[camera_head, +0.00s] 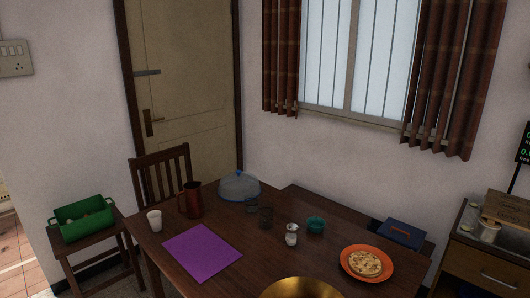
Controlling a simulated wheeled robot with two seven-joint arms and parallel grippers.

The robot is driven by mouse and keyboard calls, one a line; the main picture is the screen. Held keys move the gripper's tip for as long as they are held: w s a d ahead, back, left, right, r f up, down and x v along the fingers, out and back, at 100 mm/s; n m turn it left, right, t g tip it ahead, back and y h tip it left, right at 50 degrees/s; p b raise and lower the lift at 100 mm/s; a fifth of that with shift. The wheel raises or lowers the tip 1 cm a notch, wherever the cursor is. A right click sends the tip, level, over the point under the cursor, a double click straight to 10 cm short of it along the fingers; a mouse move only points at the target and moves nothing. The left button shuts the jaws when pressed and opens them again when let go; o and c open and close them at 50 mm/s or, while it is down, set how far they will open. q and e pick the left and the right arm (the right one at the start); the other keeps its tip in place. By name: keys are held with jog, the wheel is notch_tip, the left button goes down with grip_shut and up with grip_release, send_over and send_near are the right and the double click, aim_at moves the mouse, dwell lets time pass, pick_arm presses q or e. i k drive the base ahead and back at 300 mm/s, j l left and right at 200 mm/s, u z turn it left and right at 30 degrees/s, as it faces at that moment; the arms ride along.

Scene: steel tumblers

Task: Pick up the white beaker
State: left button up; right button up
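A white beaker (154,220) stands upright on the left end of the dark wooden table (262,238). It is near the table's left edge, left of a dark red jug and above the corner of a purple mat. Nothing covers it. Neither of my grippers shows in the head view, so I cannot see their positions or whether they are open.
Around it are the red jug (193,200) and purple mat (202,253). Farther right are a domed cover (239,187), dark tumblers, a small white-bodied pot (291,235), a teal bowl (316,225), an orange plate (345,262) and a gold bowl (300,288). A chair (160,164) stands behind.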

aim_at(156, 222)
jog(key=i+j+z, duration=0.15)
jog(key=j, duration=0.4)
jog(key=i+j+z, duration=0.15)
jog(key=j, duration=0.45)
jog(key=i+j+z, duration=0.1)
jog(key=i+j, duration=0.15)
jog(key=j, duration=0.35)
jog(key=i+j+z, duration=0.15)
jog(key=j, duration=0.45)
jog(key=i+j+z, duration=0.15)
jog(key=j, duration=0.45)
jog(key=j+z, duration=0.15)
jog(key=j, duration=0.5)
